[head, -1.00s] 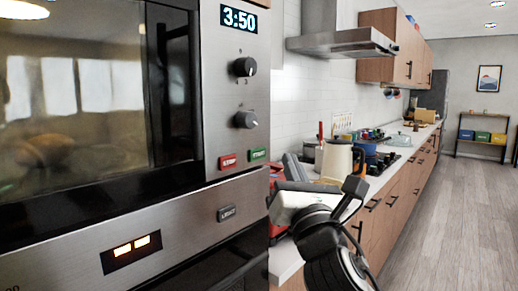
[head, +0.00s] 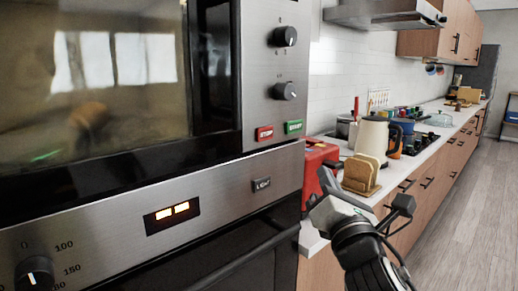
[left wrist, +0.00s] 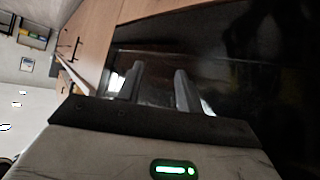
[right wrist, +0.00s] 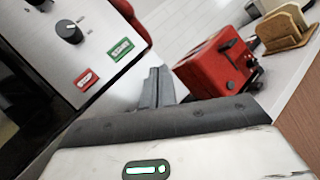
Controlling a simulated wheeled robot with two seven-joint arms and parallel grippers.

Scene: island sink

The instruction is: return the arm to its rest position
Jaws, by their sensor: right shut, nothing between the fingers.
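My right gripper (head: 324,180) is in front of the counter, right of the oven front, with its arm coming up from the bottom of the head view. In the right wrist view its fingers (right wrist: 157,88) are together with nothing between them. They point toward the gap between the microwave panel and the red toaster. My left gripper is outside the head view. In the left wrist view its two fingers (left wrist: 157,88) stand apart, with no object visible between them, in front of a dark glossy surface.
The microwave (head: 270,95) and the oven (head: 100,235) fill the left side. A red toaster (head: 318,163), a bread holder (head: 362,187) and a cream kettle (head: 371,137) stand on the counter. The floor (head: 465,220) at right is clear.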

